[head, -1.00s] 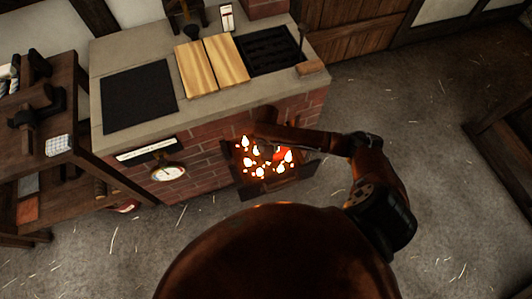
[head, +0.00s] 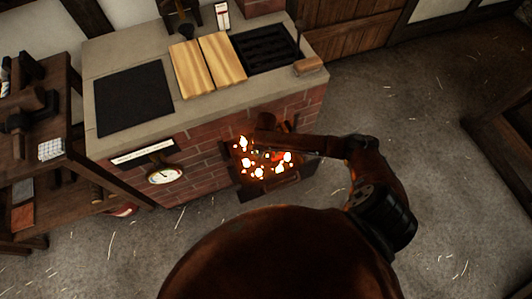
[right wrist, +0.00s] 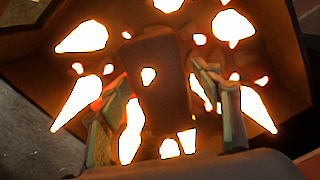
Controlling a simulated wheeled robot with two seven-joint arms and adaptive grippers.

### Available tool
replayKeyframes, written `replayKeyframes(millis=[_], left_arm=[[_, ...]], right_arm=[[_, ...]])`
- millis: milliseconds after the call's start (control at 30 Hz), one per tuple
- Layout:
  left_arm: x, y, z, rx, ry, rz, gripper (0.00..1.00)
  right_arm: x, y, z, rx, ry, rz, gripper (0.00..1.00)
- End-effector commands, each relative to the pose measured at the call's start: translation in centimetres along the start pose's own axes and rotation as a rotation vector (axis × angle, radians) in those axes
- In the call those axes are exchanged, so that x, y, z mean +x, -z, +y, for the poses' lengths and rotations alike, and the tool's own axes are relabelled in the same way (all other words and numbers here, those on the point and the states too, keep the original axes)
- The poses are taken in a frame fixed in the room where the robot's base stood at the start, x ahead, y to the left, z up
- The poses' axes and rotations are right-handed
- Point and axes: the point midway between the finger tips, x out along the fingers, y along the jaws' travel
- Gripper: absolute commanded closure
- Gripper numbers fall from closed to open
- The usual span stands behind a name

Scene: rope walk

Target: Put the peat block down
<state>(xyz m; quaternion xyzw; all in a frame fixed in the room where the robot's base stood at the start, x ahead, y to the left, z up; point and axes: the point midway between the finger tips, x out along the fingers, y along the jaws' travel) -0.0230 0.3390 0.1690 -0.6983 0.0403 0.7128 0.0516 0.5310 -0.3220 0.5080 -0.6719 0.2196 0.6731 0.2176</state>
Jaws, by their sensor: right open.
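The peat block (right wrist: 158,75) is a dark brown brick in the right wrist view, low among the bright embers. My right gripper (right wrist: 163,82) is open, with one finger on each side of the block. Whether a finger still touches it I cannot tell. In the head view my right arm reaches over the glowing firebox (head: 270,190) at the front of the brick stove, and its dark links hide much of the gripper and the block. My left gripper is not in view.
The brick stove has a pale top (head: 150,62) with a black plate (head: 133,97), wooden boards (head: 208,65) and a dark grate (head: 265,48). A gauge (head: 165,176) is on its front. A wooden shelf (head: 85,165) stands left. The floor at right is clear.

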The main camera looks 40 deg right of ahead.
Motion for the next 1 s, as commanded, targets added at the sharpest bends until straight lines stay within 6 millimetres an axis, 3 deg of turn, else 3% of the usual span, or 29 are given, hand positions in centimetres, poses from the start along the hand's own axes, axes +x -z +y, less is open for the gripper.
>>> replayKeyframes(millis=[333, 700, 1000], left_arm=[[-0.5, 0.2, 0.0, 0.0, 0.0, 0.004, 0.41], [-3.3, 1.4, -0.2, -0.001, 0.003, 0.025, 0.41], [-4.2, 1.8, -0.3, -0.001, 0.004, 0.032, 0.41]], right_arm=[[-1.2, 0.1, 0.0, 0.001, 0.001, 0.003, 0.41], [-8.8, 0.1, -0.1, 0.0, 0.004, 0.004, 0.41], [-11.9, 0.1, -0.1, 0.0, 0.001, 0.001, 0.41]])
